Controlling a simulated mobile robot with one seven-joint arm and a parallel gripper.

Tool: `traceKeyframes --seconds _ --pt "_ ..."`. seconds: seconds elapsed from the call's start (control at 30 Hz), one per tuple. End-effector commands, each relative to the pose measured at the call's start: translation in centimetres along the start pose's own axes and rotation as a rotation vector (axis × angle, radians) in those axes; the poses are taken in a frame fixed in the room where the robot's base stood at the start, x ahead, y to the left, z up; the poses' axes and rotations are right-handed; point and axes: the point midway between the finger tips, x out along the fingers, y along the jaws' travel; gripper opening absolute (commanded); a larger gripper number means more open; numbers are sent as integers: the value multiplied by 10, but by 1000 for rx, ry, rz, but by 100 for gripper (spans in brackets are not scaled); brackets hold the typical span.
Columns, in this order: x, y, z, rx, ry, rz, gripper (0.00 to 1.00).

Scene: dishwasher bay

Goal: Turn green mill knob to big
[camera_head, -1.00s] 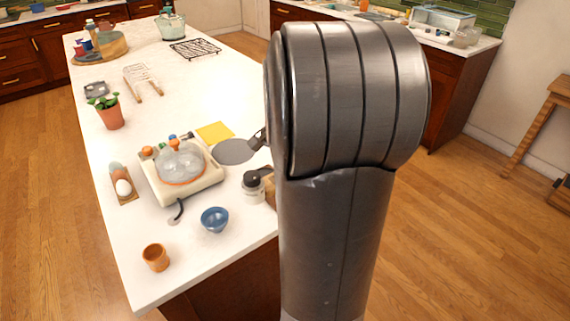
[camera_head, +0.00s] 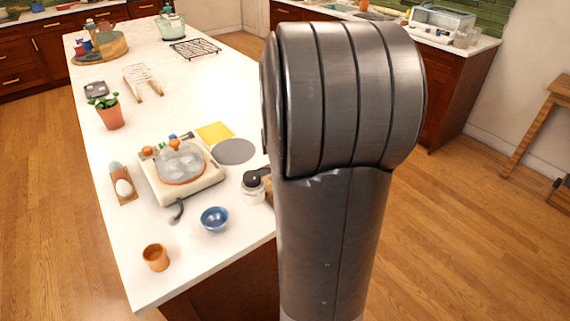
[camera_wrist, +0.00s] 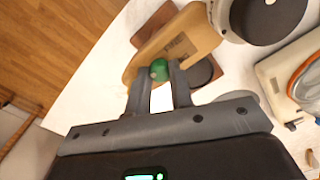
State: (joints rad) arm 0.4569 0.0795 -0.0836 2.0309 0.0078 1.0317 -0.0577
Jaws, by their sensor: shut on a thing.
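In the wrist view, the mill is a tan wooden body (camera_wrist: 180,38) with lettering on its face, lying at a slant in the picture. Its green knob (camera_wrist: 160,70) is between the fingertips of my gripper (camera_wrist: 159,74). The fingers are shut on the knob from both sides. The lettering is too blurred to read. In the head view, my arm hides my gripper and most of the mill; a tan sliver (camera_head: 268,187) shows beside the arm.
A black-lidded jar (camera_head: 252,188) stands right beside the mill. Left of it are a cream cooker (camera_head: 205,178) with a glass lid, a grey round mat (camera_head: 234,151) and a blue bowl (camera_head: 214,219). An orange cup (camera_head: 155,257) stands near the counter's front edge.

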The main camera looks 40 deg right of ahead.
Motion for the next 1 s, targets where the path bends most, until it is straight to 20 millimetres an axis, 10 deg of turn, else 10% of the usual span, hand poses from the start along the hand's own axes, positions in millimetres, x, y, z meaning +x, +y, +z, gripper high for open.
traceKeyframes --seconds 1.0 --pt "0 0 0 -966 1 0 0"
